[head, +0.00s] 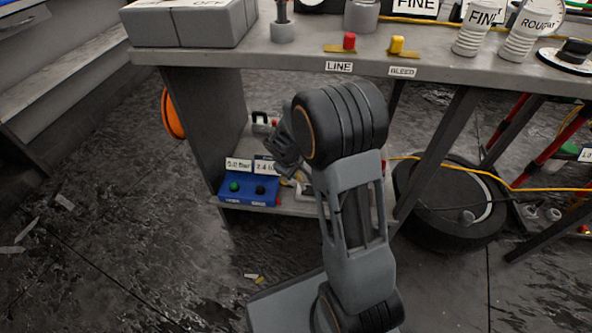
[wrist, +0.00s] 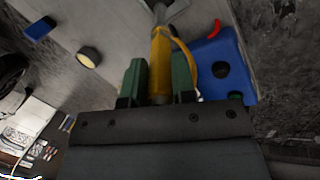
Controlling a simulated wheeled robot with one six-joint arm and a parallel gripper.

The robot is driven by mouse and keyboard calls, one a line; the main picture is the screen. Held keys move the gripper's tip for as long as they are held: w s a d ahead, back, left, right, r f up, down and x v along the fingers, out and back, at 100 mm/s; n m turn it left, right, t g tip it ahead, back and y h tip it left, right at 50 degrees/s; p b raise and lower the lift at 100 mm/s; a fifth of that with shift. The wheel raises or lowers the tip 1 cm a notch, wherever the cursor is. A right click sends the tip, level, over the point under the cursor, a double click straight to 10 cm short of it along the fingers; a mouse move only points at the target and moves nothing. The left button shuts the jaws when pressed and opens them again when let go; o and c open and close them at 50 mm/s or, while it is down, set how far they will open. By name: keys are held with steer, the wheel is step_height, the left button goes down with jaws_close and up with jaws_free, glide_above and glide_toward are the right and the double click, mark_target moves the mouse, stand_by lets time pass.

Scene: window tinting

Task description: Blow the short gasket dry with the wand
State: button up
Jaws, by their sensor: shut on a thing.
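My gripper (wrist: 160,75) has two green fingers shut on a yellow handle with a thin curved yellow strip beside it, which looks like the wand (wrist: 161,58). Its far end reaches a grey piece at the top of the wrist view. In the head view my gripper (head: 284,160) is under the bench, close above the lower shelf and just right of a blue unit. The wand is mostly hidden there by my arm. I cannot make out the short gasket in either view.
The blue unit (head: 248,192) with pressure labels sits on the lower shelf; it is close right of my fingers in the wrist view (wrist: 222,65). The bench top (head: 290,57) carries red LINE (head: 349,41) and yellow BLEED (head: 397,45) valves.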

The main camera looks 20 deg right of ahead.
steer(key=shift+r+p, duration=2.45)
steer(key=shift+r, duration=0.65)
step_height(320, 180, up, 3)
steer(key=p, duration=0.2)
steer(key=shift+p, duration=0.35)
